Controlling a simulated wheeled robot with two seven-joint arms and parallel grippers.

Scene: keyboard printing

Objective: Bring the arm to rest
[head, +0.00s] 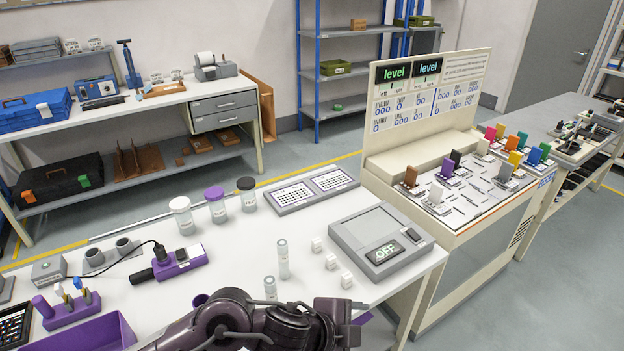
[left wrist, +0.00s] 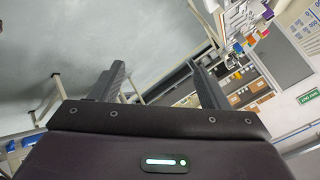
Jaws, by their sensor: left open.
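My left gripper (left wrist: 158,80) shows in the left wrist view with its two dark fingers spread apart. It is open, and nothing is between the fingers. Grey floor and furniture show beyond them in a strongly tilted view. A dark arm of mine (head: 255,325) crosses the bottom middle of the head view, over the near edge of the white table. My right gripper is not in view.
The white table (head: 235,258) carries several jars, small white blocks, a grey device (head: 382,240) reading OFF and a purple tray (head: 85,336). A cream console (head: 470,225) with coloured pieces stands to the right. Open floor (head: 325,150) lies behind the table.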

